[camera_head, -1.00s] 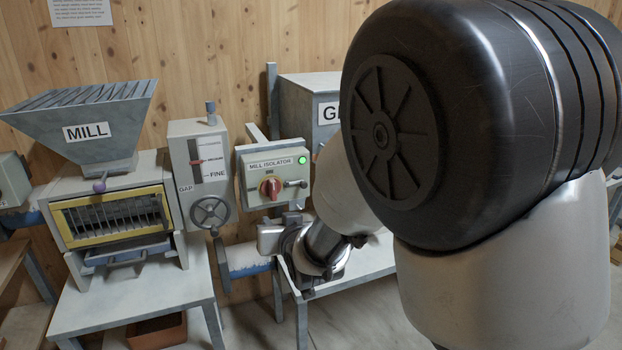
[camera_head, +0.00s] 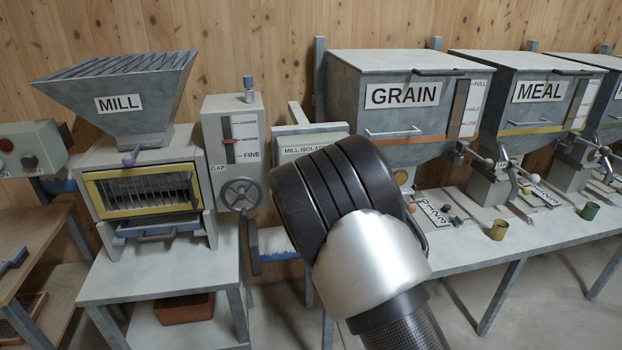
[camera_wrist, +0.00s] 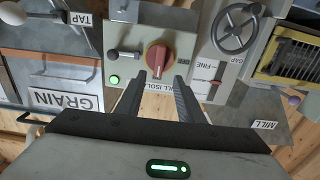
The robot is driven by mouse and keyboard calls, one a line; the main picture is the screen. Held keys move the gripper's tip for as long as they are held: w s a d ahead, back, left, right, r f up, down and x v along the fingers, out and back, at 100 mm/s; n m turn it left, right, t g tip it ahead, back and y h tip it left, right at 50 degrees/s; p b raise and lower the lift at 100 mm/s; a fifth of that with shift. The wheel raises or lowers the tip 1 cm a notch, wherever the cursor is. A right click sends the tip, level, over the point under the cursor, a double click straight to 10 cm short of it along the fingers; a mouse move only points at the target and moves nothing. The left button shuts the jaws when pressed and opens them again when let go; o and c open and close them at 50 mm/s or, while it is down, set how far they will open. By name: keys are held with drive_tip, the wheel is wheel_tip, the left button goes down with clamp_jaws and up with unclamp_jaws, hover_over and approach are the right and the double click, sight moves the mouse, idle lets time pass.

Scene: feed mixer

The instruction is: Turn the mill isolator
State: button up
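The mill isolator is a pale box with a red rotary knob (camera_wrist: 158,58) on a yellowish plate, seen upside down in the wrist view. The knob's grip bar lies roughly upright in that picture. A lit green lamp (camera_wrist: 114,80) and a small dark-knobbed lever (camera_wrist: 124,55) sit left of it. My gripper (camera_wrist: 158,80) is open, its two fingers apart and empty, tips close to the knob on either side; contact cannot be told. In the head view my arm hides the gripper and most of the isolator box (camera_head: 303,146); only its top and part of its label show.
The mill (camera_head: 140,185) with its hopper and the gap handwheel (camera_head: 240,194) stand left of the isolator. The grain bin (camera_head: 395,110) and meal bin (camera_head: 520,100) are to the right, above a bench (camera_head: 480,245) with small cups and levers.

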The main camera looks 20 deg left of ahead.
drive_tip(key=x, duration=0.9)
drive_tip(key=shift+w+p, duration=0.4)
drive_tip(key=shift+a, duration=0.1)
drive_tip(key=shift+c, duration=0.4)
clamp_jaws()
drive_tip(key=shift+f+b, duration=0.1)
drive_tip(key=shift+b, duration=0.25)
drive_tip(key=n+b, duration=0.6)
drive_tip(key=b, duration=0.1)
drive_tip(key=n+b, duration=0.6)
drive_tip(key=b, duration=0.2)
drive_tip(key=n+b, duration=0.5)
drive_tip(key=b, duration=0.3)
drive_tip(key=shift+s+a+f+n, duration=0.25)
drive_tip(key=shift+a+f+n, duration=0.05)
drive_tip(key=shift+n, duration=0.1)
